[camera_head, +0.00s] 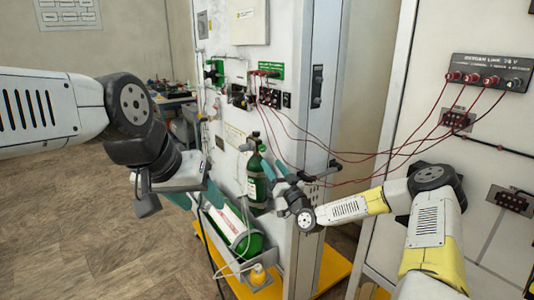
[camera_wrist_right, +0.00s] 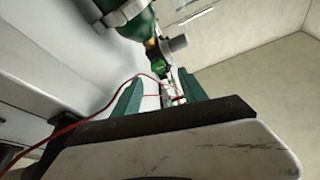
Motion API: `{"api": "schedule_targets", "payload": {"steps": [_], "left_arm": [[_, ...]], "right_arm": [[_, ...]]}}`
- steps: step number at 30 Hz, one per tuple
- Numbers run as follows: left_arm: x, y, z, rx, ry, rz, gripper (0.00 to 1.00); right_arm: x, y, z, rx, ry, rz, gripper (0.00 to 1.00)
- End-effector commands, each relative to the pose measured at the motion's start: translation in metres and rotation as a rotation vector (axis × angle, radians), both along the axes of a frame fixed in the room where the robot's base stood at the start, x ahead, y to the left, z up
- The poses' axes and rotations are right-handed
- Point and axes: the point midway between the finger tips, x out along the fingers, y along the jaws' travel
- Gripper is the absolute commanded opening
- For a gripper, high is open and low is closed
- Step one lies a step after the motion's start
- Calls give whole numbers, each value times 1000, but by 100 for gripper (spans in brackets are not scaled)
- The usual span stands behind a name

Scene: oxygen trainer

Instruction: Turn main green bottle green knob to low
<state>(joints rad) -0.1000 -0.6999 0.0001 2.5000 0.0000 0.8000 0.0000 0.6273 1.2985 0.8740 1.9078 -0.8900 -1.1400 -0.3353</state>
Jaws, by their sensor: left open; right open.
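The main green bottle (camera_head: 257,184) stands upright against the white cabinet in the head view, its valve at the top. In the right wrist view the bottle (camera_wrist_right: 138,32) is at the top, with a small green knob (camera_wrist_right: 160,67) below a grey fitting (camera_wrist_right: 177,43). My right gripper (camera_wrist_right: 161,92) is open, its teal fingers spread just short of the green knob and apart from it. In the head view my right gripper (camera_head: 272,168) is beside the bottle's upper part and hides some of it. My left gripper (camera_head: 213,194) is open and empty, left of the bottle.
A second green bottle (camera_head: 240,231) lies tilted low on the cabinet, above a yellow base (camera_head: 330,272). Red cables (camera_head: 345,158) hang from the right panel across to the cabinet; one red cable (camera_wrist_right: 95,113) passes near my right fingers. Open floor (camera_head: 80,230) lies at left.

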Motion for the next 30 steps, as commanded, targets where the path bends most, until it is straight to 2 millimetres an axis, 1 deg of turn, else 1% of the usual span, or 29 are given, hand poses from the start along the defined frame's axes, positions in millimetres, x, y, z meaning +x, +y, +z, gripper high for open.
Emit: {"api": "schedule_targets", "payload": {"steps": [1, 4, 13, 18, 22, 28, 29, 30], "left_arm": [[0, 0, 0, 0, 0, 0, 52], [0, 0, 0, 0, 0, 0, 52], [0, 0, 0, 0, 0, 0, 52], [0, 0, 0, 0, 0, 0, 52], [0, 0, 0, 0, 0, 0, 52], [0, 0, 0, 0, 0, 0, 52], [0, 0, 0, 0, 0, 0, 52], [0, 0, 0, 0, 0, 0, 52]], "right_arm": [[2, -3, 0, 15, -6, -10, 50], [8, -2, 3, 26, -15, -18, 50], [45, 20, 21, 26, -14, -17, 50], [60, 29, 27, 24, -12, -16, 50], [64, 31, 29, 25, -12, -15, 50], [64, 31, 29, 24, -11, -15, 50], [64, 31, 29, 24, -11, -15, 48], [64, 31, 29, 24, -11, -15, 40]]}}
